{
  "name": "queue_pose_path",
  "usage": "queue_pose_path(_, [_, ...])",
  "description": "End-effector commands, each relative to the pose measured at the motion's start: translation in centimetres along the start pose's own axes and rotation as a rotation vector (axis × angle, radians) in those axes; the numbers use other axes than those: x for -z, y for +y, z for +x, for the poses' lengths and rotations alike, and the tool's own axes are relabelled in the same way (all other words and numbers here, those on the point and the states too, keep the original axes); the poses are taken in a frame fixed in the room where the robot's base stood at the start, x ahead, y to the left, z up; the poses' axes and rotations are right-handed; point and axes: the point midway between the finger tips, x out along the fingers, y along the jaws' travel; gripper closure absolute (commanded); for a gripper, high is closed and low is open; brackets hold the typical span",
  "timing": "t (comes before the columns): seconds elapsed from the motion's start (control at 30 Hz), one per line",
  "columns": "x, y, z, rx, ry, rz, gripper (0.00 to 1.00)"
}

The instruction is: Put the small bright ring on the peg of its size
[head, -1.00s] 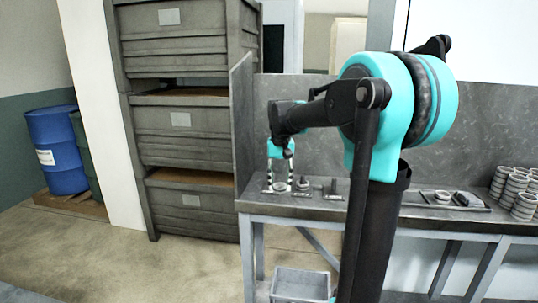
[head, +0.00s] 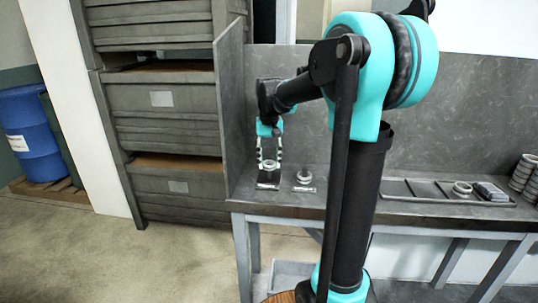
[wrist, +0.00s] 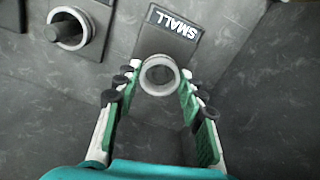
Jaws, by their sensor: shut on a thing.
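The small bright ring (wrist: 159,75) is light grey and held between the fingertips of my gripper (wrist: 157,78). In the head view the ring (head: 269,165) shows between the fingers of my gripper (head: 269,164), over a dark base plate (head: 268,184). The wrist view shows that plate (wrist: 172,28) labelled SMALL, with the ring over its near end. I cannot make out the plate's peg; the ring and fingers cover that spot. I cannot tell whether the ring is around the peg or above it.
Another plate (wrist: 87,42) beside it carries a ring (wrist: 69,28) on a peg. A bench tray (head: 422,200) at right holds a ring (head: 462,188) and a dark block (head: 490,191). Stacked rings (head: 524,172) stand beyond. A panel (head: 232,120) closes the bench's left end.

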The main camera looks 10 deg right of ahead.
Motion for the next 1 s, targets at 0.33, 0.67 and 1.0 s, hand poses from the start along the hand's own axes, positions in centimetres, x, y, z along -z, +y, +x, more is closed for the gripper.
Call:
queue_pose_path(0.33, [0.0, 0.0, 2.5, 0.0, 0.0, 0.0, 0.91])
queue_pose_path(0.67, [0.0, 0.0, 2.8, 0.0, 0.0, 0.0, 0.91])
queue_pose_path(1.0, [0.0, 0.0, 2.8, 0.0, 0.0, 0.0, 0.91])
